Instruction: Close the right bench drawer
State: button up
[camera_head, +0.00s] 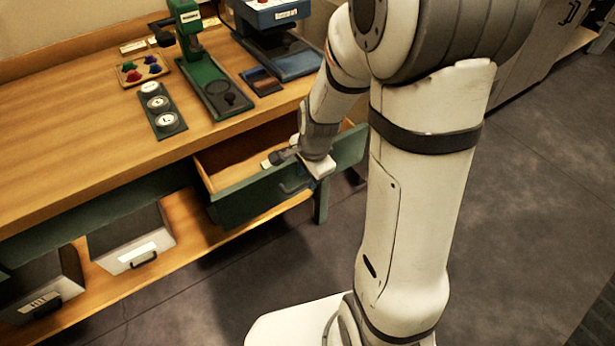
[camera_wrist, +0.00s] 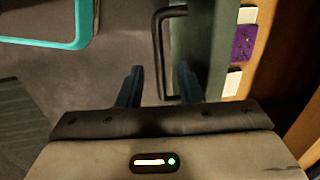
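The right bench drawer (camera_head: 232,207) is pulled out from under the wooden bench top. It has a dark green front and a wooden inside. In the wrist view, its green front (camera_wrist: 206,45) is at the upper right, with a black bar handle (camera_wrist: 157,50). My gripper (camera_head: 291,178) is at the outer side of the drawer front, by the handle. In the wrist view, my gripper (camera_wrist: 160,82) has its two fingers apart, with the lower end of the handle appearing between them. I cannot tell whether they touch it. The wrist partly hides the drawer front.
The bench top (camera_head: 85,150) holds a green press (camera_head: 205,80), a blue machine (camera_head: 285,55), a dark strip with white discs (camera_head: 160,108) and a small tray (camera_head: 140,70). Bins (camera_head: 135,255) stand on the lower shelf. Floor (camera_head: 270,255) before the drawer is clear.

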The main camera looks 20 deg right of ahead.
jog(key=shift+w+f, duration=0.2)
jog(key=shift+f, duration=0.85)
grip_shut()
